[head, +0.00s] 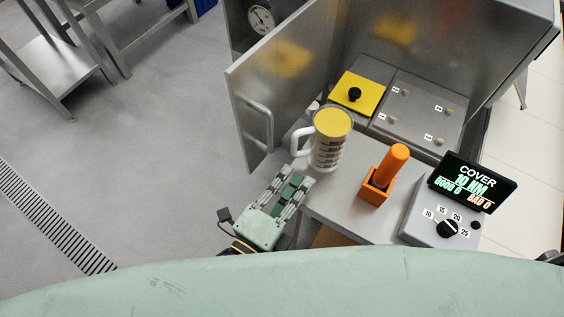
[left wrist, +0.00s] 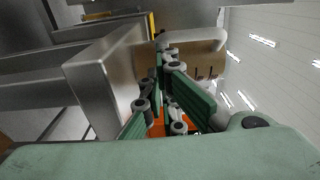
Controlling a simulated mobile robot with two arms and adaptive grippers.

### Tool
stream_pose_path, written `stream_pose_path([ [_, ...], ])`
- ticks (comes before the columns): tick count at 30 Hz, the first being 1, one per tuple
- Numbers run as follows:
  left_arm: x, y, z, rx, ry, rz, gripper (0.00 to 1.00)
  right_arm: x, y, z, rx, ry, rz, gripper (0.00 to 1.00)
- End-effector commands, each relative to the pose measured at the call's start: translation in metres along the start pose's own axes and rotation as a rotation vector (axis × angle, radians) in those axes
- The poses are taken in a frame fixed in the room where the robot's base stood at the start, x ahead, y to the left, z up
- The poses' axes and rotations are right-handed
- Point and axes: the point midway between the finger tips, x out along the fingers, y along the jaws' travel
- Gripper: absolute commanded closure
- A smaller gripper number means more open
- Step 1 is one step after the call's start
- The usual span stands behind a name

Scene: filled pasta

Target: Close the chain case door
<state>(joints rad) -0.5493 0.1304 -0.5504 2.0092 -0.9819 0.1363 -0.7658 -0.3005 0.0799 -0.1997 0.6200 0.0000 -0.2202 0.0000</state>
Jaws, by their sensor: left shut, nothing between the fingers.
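The chain case door (head: 283,80) is a grey metal panel with a bar handle (head: 258,119). It stands swung open at the left of the metal case in the head view. My left gripper (head: 298,182) is shut and empty, below the door's lower edge and apart from the handle. Its fingertips are close to the measuring jug (head: 331,150); I cannot tell whether they touch it. In the left wrist view my left gripper (left wrist: 166,60) shows its fingers together, near the jug's pale handle (left wrist: 195,41). My right gripper is not in view.
An orange tool (head: 393,160) stands in an orange holder on the bench (head: 335,200). A control box with a knob (head: 447,228) and a display (head: 472,183) are at the right. A yellow plate (head: 358,93) lies inside the case. Floor (head: 150,150) left of the door is clear.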

Motion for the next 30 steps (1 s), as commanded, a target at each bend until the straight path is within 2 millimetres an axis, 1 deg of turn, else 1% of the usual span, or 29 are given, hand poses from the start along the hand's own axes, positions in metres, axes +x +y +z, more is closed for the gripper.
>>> stream_pose_path([
  [1,0.009,-0.004,0.002,0.003,0.0,-0.001,1.0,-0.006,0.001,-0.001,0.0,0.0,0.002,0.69],
  [3,0.009,-0.003,0.016,0.005,0.0,0.001,1.0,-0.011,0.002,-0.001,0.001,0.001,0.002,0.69],
  [9,0.013,-0.001,0.035,0.001,-0.001,0.001,1.0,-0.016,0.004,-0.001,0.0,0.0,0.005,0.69],
  [13,0.014,0.0,0.039,0.0,0.0,0.001,1.0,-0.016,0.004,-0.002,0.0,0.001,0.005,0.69],
  [25,0.014,0.0,0.041,0.0,0.004,0.001,1.0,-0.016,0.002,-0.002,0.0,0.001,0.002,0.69],
  [30,0.011,0.0,0.051,0.006,0.029,0.001,1.0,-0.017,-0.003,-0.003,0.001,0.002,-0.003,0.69],
])
